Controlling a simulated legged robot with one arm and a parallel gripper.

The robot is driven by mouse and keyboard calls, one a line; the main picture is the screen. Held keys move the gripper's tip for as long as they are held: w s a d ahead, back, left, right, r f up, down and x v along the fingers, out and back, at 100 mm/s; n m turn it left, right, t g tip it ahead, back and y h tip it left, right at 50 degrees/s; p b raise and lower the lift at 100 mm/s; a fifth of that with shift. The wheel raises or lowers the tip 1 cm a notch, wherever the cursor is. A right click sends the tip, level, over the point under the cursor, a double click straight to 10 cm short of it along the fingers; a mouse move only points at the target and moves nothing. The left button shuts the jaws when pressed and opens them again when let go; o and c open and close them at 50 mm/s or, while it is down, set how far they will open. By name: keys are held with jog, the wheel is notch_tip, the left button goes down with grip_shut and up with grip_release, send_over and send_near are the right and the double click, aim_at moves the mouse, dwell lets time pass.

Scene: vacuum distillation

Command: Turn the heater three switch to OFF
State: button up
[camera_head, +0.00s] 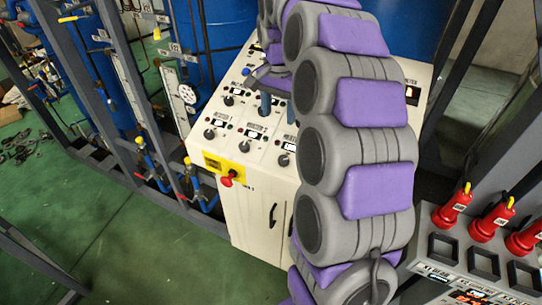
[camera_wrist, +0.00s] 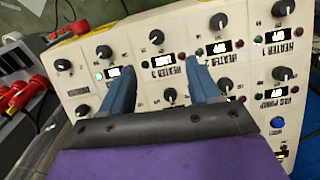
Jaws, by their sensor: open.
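The cream control panel (camera_head: 195,150) carries rows of black knobs with small displays. The heater three switch (camera_wrist: 156,37) is a black knob above its lit display and "HEATER 3" label in the wrist view. It appears to be the right knob of the front row (camera_head: 284,160) in the head view. Its display and pointer are too small to read surely. My gripper (camera_wrist: 156,63) is open and empty, with its two blue fingers over the panel, one to each side of the heater three display. The knob appears just beyond the fingertips. My gripper (camera_head: 278,107) is partly hidden by my arm in the head view.
Neighbouring knobs, such as the heater two knob (camera_wrist: 218,22), sit close by. A red emergency button (camera_head: 227,181) is on the panel's front. Red bottle-like items (camera_head: 490,222) stand at right. Pipework and a gauge (camera_head: 187,94) are at left. Green floor (camera_head: 120,235) lies open in front.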

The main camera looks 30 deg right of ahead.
send_near(284, 158)
jog(key=d, duration=0.2)
jog(key=a+f, duration=0.1)
jog(key=f, duration=0.1)
jog(key=a+f, duration=0.1)
jog(key=f, duration=0.1)
jog(key=a+f, duration=0.2)
jog(key=f, duration=0.1)
jog(key=shift+s+d+f, duration=0.3)
jog(key=shift+s+f, duration=0.05)
jog(key=shift+f, duration=0.3)
jog(key=shift+s+d+f, duration=0.1)
jog(key=shift+s+f, duration=0.1)
jog(key=shift+s, duration=0.15)
jog(key=shift+f, duration=0.4)
jog(key=shift+w+d+f, duration=0.25)
jog(key=shift+w+d, duration=0.25)
jog(key=shift+w, duration=0.05)
jog(key=shift+s+d+r, duration=0.1)
jog(key=shift+d+r, duration=0.1)
jog(key=shift+c, duration=0.6)
jog(key=shift+d, duration=0.25)
jog(key=shift+c, duration=0.8)
jog(key=shift+w+a, duration=0.25)
jog(key=shift+w, duration=0.05)
jog(key=c, duration=0.4)
jog(key=shift+r, duration=0.15)
jog(key=c, duration=0.3)
